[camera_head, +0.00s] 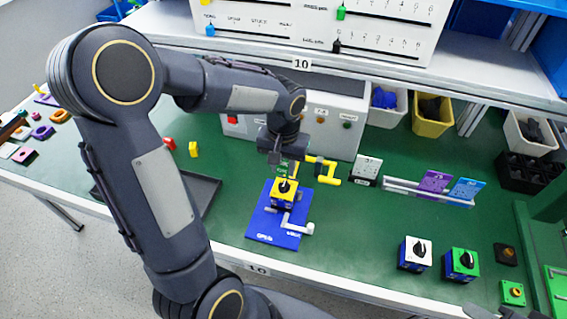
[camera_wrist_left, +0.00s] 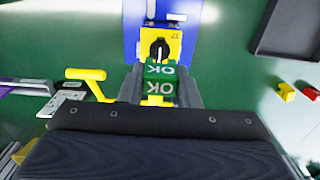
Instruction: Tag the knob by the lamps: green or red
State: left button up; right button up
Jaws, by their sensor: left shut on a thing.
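The rotary switch is a yellow box (camera_head: 284,193) with a black knob, on a blue plate (camera_head: 262,222). In the left wrist view the black knob (camera_wrist_left: 159,48) faces up on its yellow top. My left gripper (camera_head: 287,168) is just above the box, beside the knob. It is shut on a green tag (camera_wrist_left: 160,71) with "OK" printed twice. I cannot tell whether the tag touches the switch. On the grey panel stand an orange lamp (camera_head: 320,119), a green lamp (camera_head: 347,125) and a red one (camera_head: 232,119); whether they are lit is unclear. My right gripper is barely visible at the lower right edge (camera_head: 490,312).
A yellow handle (camera_head: 327,170) stands close behind the switch. A white crank (camera_head: 297,226) lies on the blue plate. A white-topped switch (camera_head: 415,252) and a green-topped one (camera_head: 461,263) stand at right. A dark tray (camera_head: 202,190) is at left. Green table between is clear.

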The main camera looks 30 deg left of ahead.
pick_arm(q)
jog(key=shift+f+b, duration=1.4)
jog(key=shift+f, duration=0.65)
jog(key=shift+f+b, duration=1.05)
jog(key=shift+f, duration=0.15)
jog(key=o, duration=1)
jog(key=shift+r, duration=0.15)
notch_tip(320, 180, up, 8)
jog(key=shift+f, duration=0.15)
jog(key=shift+p, duration=0.35)
notch_tip(320, 180, up, 9)
jog(key=p, duration=0.8)
send_over(283, 186)
jog(key=shift+w, duration=0.1)
jog(key=shift+b, duration=0.3)
